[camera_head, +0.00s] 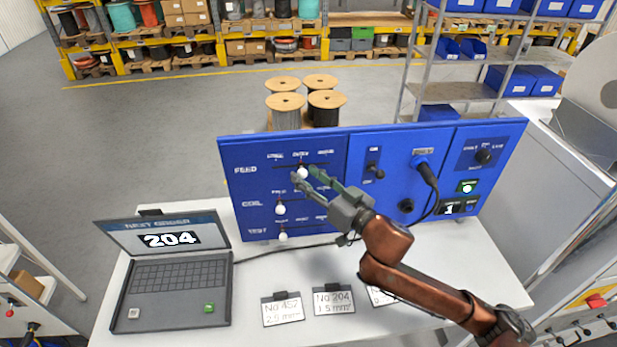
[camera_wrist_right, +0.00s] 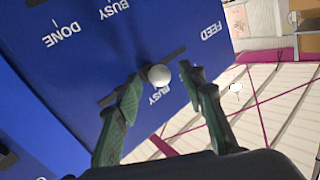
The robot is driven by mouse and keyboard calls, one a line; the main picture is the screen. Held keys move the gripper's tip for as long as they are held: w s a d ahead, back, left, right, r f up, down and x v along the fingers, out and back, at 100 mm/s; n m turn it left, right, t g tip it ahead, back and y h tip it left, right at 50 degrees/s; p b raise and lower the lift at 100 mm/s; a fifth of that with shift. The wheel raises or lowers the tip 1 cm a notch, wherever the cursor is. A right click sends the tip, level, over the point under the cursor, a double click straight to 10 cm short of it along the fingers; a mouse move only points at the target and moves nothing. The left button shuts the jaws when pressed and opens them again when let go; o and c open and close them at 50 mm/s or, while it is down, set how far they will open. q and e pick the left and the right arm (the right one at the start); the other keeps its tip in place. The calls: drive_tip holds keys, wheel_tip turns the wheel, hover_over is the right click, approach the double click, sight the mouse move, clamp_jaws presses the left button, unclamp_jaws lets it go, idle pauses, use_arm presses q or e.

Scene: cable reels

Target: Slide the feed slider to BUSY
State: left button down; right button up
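The blue control panel (camera_head: 340,217) stands at the back of the white table. Its top left row is marked FEED and has a white slider knob (camera_head: 302,172) near the middle of its slot, below the middle label. In the right wrist view the FEED knob (camera_wrist_right: 159,75) is beside the word BUSY; its exact alignment with the mark is hard to tell. My right gripper (camera_head: 302,179) is at the FEED row. It is open, with its fingers (camera_wrist_right: 160,87) on either side of the knob and visible gaps. My left gripper is out of view.
White knobs of the COIL (camera_head: 280,209) and TEST (camera_head: 283,236) rows are below. A laptop (camera_head: 175,270) showing 204 stands at left. Number cards (camera_head: 334,300) lie in front. Right of the sliders are a switch (camera_head: 373,168) and a plugged cable (camera_head: 427,172).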

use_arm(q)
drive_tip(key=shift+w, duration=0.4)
use_arm(e)
drive_tip(key=v, duration=1.2)
